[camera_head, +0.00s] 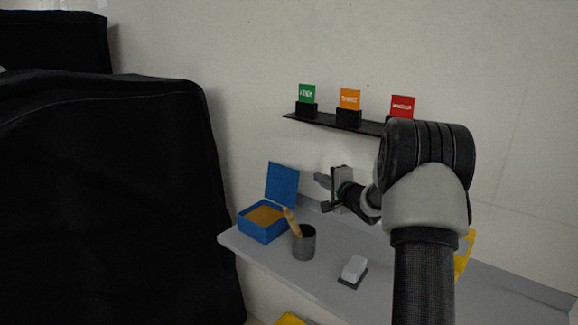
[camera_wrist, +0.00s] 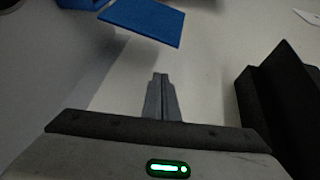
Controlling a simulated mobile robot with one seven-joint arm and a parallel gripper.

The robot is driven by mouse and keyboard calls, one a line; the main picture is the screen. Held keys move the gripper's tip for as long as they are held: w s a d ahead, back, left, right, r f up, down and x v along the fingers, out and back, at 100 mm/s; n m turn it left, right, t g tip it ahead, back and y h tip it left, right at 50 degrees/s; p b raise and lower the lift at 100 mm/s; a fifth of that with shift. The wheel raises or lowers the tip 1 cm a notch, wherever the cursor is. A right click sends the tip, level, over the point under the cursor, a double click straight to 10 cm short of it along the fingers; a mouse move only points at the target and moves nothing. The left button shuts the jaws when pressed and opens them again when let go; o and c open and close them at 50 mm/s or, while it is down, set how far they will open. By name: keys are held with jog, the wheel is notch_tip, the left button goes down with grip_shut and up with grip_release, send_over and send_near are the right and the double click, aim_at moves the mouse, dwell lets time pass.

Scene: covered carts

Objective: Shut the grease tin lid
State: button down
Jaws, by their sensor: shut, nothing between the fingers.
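The blue grease tin (camera_head: 262,229) sits at the left end of the grey shelf, with brownish-yellow grease inside. Its blue lid (camera_head: 282,184) stands up and open at the back of the tin. My gripper (camera_head: 322,191) is shut and empty, in the air to the right of the lid and apart from it. In the wrist view my shut fingers (camera_wrist: 161,78) point toward the lid (camera_wrist: 146,20), which shows at the top. A corner of the tin (camera_wrist: 82,3) shows at the top left edge there.
A dark grey cup (camera_head: 303,244) holding a wooden-looking tool (camera_head: 291,221) stands just right of the tin. A white and grey block (camera_head: 353,270) lies further right. A black wall rack (camera_head: 335,122) with coloured cards hangs above. Black covered carts (camera_head: 110,200) fill the left.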

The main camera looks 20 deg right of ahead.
aim_at(284, 184)
jog(key=w+a+f+m+y, duration=0.1)
jog(key=w+a, duration=0.3)
jog(key=w, duration=0.4)
jog(key=shift+a+f+y, duration=0.3)
jog(key=shift+a+f, duration=0.05)
dwell(0.3)
jog(key=shift+t+b, duration=0.3)
jog(key=shift+b, duration=0.1)
